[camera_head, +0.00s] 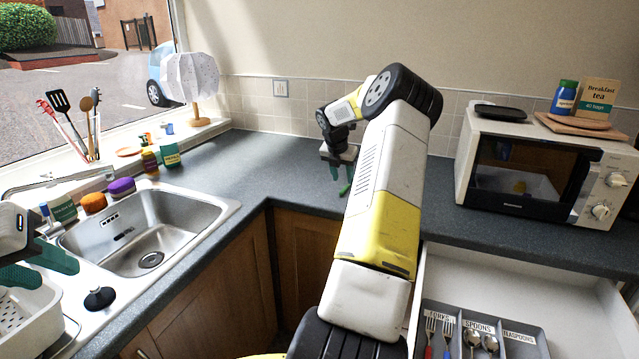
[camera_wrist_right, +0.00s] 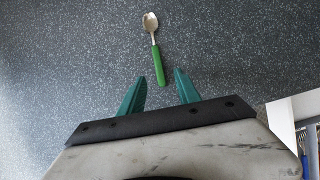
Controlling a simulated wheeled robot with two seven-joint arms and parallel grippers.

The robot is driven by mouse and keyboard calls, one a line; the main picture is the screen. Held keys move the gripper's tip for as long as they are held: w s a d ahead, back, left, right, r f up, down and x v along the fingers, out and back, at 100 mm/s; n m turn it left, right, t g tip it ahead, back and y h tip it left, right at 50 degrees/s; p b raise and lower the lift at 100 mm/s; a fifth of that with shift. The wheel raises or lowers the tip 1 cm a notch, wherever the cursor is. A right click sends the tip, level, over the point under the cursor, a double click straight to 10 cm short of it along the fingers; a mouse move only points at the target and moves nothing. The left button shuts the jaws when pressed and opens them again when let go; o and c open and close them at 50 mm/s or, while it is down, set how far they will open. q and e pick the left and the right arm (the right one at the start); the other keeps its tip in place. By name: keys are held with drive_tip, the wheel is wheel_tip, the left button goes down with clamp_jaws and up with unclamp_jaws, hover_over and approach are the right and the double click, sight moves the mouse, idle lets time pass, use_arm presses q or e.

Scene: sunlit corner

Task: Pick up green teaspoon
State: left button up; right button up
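The green teaspoon, with a green handle (camera_wrist_right: 158,66) and a pale metal bowl, lies on the dark speckled worktop in the right wrist view. Its handle points toward my right gripper (camera_wrist_right: 160,76), which is open with teal fingers either side of the handle's end, not closed on it. In the head view my right gripper (camera_head: 341,174) is over the worktop at the back corner; its arm hides part of this area. I cannot clearly tell the spoon from the fingers there. My left gripper (camera_head: 48,268) is open and empty near the sink's left side.
An open drawer (camera_head: 575,300) at the lower right holds a grey cutlery tray (camera_head: 525,345) labelled for forks, spoons and teaspoons. A microwave (camera_head: 540,165) stands on the right worktop. The sink (camera_head: 215,208) is left. The worktop (camera_head: 265,165) left of my right gripper is clear.

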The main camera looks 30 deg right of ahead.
sight(344, 189)
drive_tip(key=x, duration=0.5)
drive_tip(key=shift+a, duration=0.15)
clamp_jaws()
